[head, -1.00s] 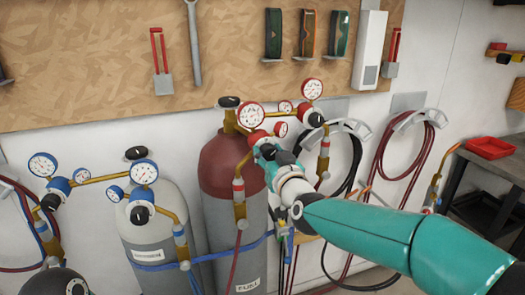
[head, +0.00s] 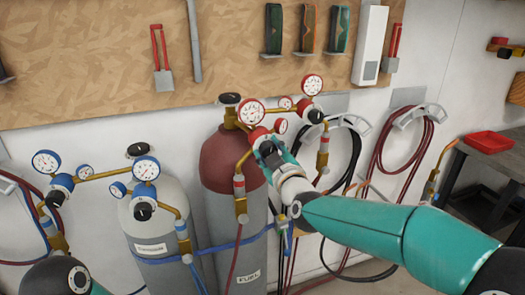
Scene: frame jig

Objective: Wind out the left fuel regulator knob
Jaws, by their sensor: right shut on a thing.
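The fuel cylinder (head: 226,165) has a dark red top and a grey body labelled FUEL. The left fuel regulator (head: 258,133) sits at its top, with a large red-rimmed gauge (head: 251,111) above and a smaller one (head: 281,126) beside it. My right gripper (head: 266,149) reaches in from the lower right and is shut on the left fuel regulator knob at the front of the regulator. The fingers hide the knob. My left gripper is not in view; only part of my left arm shows at the bottom left.
A second fuel regulator (head: 315,114) with a black knob stands close on the right. The oxygen cylinder (head: 150,205) with blue-rimmed gauges stands to the left. A blue strap (head: 232,243) crosses the cylinders. Hoses (head: 395,140) hang on the wall to the right.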

